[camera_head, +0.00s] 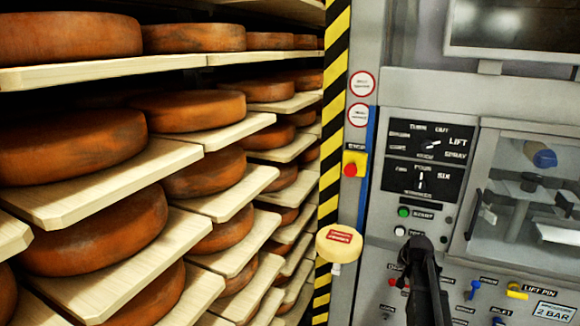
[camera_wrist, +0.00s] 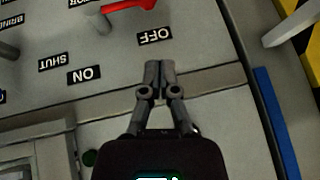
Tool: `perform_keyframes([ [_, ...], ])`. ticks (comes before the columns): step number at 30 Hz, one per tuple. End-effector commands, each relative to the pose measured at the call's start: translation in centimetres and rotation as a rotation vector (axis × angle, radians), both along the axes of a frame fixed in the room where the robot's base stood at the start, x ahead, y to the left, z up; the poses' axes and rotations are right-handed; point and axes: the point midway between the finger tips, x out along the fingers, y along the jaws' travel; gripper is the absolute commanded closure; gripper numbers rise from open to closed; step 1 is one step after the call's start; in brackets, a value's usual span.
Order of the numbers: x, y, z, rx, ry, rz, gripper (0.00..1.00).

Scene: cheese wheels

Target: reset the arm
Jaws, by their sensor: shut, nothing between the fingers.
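My gripper (camera_head: 419,245) shows as a dark shape at the lower right of the head view, in front of the grey control panel (camera_head: 384,235). In the wrist view my gripper (camera_wrist: 158,66) is shut, its fingertips together and nothing between them. The fingertips lie over the panel near the OFF label (camera_wrist: 154,37); I cannot tell how far they are from the surface. A red handle (camera_wrist: 128,5) is at the top edge of the wrist view.
Shelves of orange-brown cheese wheels (camera_head: 70,148) fill the left. A yellow-and-black striped post (camera_head: 334,100) stands between shelves and panel.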

Motion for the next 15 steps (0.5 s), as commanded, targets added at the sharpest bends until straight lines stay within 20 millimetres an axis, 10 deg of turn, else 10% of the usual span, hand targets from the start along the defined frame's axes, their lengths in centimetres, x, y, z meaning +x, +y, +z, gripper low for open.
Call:
perform_keyframes([
  [15,-11.8,17.2,-2.1,-0.021,0.335,0.3,1.0],
])
